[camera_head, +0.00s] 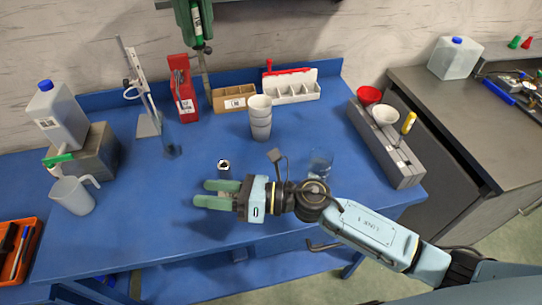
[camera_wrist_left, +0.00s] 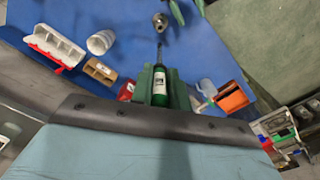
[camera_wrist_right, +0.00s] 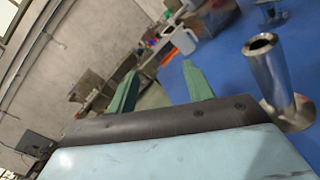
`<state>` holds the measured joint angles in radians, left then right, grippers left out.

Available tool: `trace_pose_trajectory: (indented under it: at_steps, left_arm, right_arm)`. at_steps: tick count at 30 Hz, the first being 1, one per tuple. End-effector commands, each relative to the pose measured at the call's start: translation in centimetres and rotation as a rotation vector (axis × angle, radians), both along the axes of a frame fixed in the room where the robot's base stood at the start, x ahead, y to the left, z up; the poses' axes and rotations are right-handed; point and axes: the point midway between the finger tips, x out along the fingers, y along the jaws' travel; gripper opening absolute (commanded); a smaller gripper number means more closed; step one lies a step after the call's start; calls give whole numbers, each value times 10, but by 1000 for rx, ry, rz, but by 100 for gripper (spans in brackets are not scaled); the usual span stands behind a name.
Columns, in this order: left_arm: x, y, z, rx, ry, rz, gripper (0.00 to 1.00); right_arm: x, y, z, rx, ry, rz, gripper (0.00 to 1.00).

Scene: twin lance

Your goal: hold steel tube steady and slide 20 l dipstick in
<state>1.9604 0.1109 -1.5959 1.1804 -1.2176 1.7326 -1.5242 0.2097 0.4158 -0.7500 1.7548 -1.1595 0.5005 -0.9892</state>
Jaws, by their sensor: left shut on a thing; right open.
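The steel tube (camera_head: 224,170) stands upright on the blue table, its open dark mouth facing up. In the right wrist view the tube (camera_wrist_right: 270,75) rises from a round base, outside the right finger. My right gripper (camera_head: 205,194) is open and empty, its fingers pointing left just in front of the tube. My left gripper (camera_head: 196,42) is high at the back, shut on the dipstick (camera_head: 197,24) by its dark green labelled handle. The dipstick's thin rod hangs down, apart from the tube. The left wrist view shows the handle (camera_wrist_left: 159,86) between the fingers and the tube (camera_wrist_left: 160,20) beyond.
White stacked cups (camera_head: 260,118), a cardboard bin (camera_head: 234,103) and a red holder (camera_head: 182,100) stand behind. A clear beaker (camera_head: 320,163) is right of the tube, near my right arm. A jug (camera_head: 73,196) and canister (camera_head: 58,118) are at left.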

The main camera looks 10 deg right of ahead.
Motion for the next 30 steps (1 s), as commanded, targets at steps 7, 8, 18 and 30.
trace_pose_trajectory:
  at_steps: [7,8,18,30]
  left_arm:
    - [0,0,0,0,0,0,0]
    - [0,0,0,0,0,0,0]
    - [0,0,0,0,0,0,0]
    - [0,0,0,0,0,0,0]
  right_arm:
    - [61,-84,-5,-117,-302,-267,51]
    - [64,-94,-9,-137,-333,-297,51]
    - [21,-116,-75,-263,-439,-394,51]
    - [38,-90,-83,-282,-453,-400,51]
